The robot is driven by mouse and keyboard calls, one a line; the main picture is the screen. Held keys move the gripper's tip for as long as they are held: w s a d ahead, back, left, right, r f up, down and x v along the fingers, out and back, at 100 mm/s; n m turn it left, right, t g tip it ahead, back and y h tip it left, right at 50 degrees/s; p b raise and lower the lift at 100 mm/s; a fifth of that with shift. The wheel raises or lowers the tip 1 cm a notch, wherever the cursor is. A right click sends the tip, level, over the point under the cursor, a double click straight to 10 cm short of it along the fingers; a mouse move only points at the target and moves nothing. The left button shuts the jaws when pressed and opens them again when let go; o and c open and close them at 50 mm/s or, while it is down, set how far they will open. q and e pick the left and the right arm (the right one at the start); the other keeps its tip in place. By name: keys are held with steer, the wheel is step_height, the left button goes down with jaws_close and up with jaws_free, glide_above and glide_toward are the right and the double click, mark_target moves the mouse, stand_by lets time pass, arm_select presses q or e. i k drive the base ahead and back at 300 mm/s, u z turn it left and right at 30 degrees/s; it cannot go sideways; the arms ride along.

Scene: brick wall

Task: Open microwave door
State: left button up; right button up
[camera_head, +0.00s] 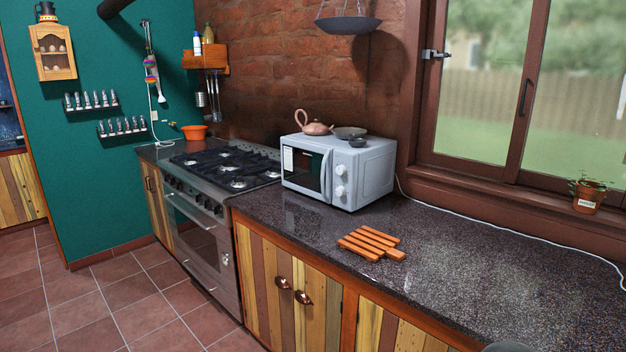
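A light grey-white microwave (362,178) stands on the dark speckled counter, between the stove and the window. Its front faces left and toward me. The door (303,169) has a dark window and a pale vertical handle (325,174) at its right edge, and it looks shut. Two round knobs (340,180) sit right of the handle. A pink teapot (317,127) and grey bowls (349,132) rest on top of the microwave. Neither of my grippers shows in the head view.
A slatted wooden trivet (371,243) lies on the counter (470,280) in front of the microwave. The stove (226,168) is left of it. A white cable (480,216) runs along the window side. A potted plant (587,197) stands at the right. A hanging pan (348,25) is above.

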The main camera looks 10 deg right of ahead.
mark_target(306, 167)
steer(key=i, duration=0.95)
steer(key=z, duration=0.05)
